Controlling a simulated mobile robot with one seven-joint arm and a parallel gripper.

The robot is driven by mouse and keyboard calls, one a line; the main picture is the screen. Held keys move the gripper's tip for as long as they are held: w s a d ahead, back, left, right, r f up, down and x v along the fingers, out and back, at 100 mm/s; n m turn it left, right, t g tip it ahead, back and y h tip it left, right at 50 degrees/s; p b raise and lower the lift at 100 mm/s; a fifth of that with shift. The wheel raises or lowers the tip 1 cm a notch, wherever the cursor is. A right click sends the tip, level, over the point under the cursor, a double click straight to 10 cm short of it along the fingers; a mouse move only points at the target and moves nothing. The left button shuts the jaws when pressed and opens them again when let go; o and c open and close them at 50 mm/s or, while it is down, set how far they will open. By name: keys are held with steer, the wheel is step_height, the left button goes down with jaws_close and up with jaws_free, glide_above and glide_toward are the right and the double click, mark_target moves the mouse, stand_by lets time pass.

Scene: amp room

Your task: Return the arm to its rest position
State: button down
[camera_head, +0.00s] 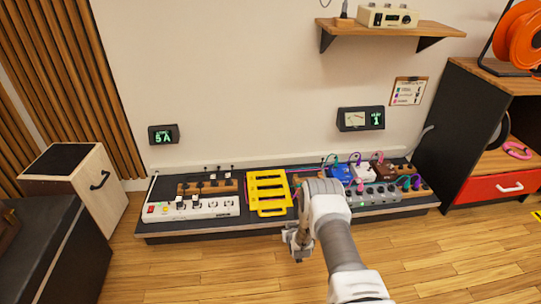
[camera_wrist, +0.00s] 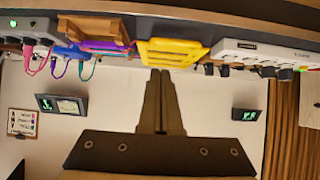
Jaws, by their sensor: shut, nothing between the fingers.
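My arm reaches up from the bottom right of the head view and bends down at its wrist. My gripper (camera_head: 298,252) hangs in front of the low dark bench (camera_head: 190,234), near its front edge. The wrist view is upside down. There my gripper (camera_wrist: 160,74) has its two dark fingers pressed together, with nothing between them. The fingertips overlap the yellow rack (camera_wrist: 180,46) in that view; I cannot tell how far apart they are.
The bench holds a white power strip (camera_head: 194,209), a yellow rack (camera_head: 268,190), and a grey unit (camera_head: 374,196) with coloured cables. A wooden cabinet (camera_head: 80,178) stands left, a red-drawered shelf (camera_head: 496,187) right. The wooden floor (camera_head: 220,272) in front is clear.

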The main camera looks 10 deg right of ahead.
step_height(320, 180, up, 37)
steer(key=g, duration=0.2)
steer(key=s+a+r+g, duration=0.2)
steer(key=s+r, duration=1.5)
steer(key=s, duration=0.1)
steer(key=s+r+g, duration=0.1)
steer(key=s+r, duration=0.2)
steer(key=s, duration=2)
step_height(320, 180, up, 27)
steer(key=p, duration=2.7)
steer(key=shift+a, duration=0.2)
steer(key=shift+w, duration=0.1)
